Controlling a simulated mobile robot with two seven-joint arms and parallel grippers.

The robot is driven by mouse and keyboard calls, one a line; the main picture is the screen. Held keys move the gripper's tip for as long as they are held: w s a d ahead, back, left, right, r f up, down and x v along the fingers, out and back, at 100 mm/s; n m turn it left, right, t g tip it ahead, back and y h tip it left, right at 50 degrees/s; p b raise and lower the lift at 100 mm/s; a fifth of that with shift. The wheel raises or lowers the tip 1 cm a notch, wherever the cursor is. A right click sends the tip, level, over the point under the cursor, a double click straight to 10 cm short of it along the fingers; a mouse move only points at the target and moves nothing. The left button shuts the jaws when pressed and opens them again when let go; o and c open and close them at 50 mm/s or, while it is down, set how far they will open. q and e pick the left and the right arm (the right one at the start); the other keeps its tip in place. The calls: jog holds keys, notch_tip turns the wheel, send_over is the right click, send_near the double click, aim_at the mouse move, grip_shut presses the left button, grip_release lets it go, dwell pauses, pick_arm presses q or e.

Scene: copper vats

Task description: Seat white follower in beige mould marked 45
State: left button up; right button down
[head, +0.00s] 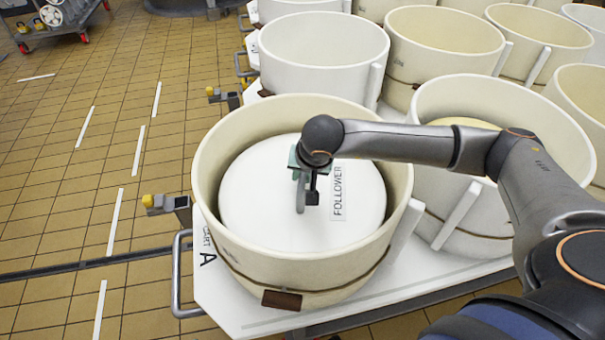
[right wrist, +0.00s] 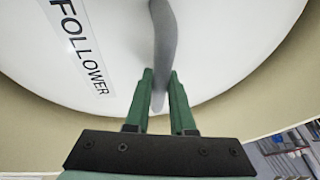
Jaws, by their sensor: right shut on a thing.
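The white follower (head: 260,185), a round disc labelled FOLLOWER, is inside the beige mould (head: 225,250) at the front of the cart, below its rim. My right gripper (head: 304,188) is shut on the follower's grey handle, which also shows between the green fingers (right wrist: 161,88) in the right wrist view, with the follower (right wrist: 215,50) beyond. A narrow band of inner wall shows around the disc. I cannot tell whether the disc rests on what is below it. A brown tag (head: 282,299) is on the mould's front; no number is legible. My left gripper is not in view.
The white cart top (head: 240,312), marked A, carries several other moulds close behind and to the right, including a white one (head: 322,55) and a cream one (head: 465,100). A metal cart handle (head: 177,275) sticks out at left. The tiled floor (head: 60,170) at left is mostly clear.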

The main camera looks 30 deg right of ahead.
jog(key=shift+w+r, duration=0.1)
jog(key=shift+r, duration=0.1)
jog(key=c, duration=0.7)
grip_release()
jog(key=shift+f, duration=0.1)
jog(key=shift+s+f, duration=0.2)
jog(key=shift+p+v, duration=0.6)
jog(key=shift+v, duration=5.85)
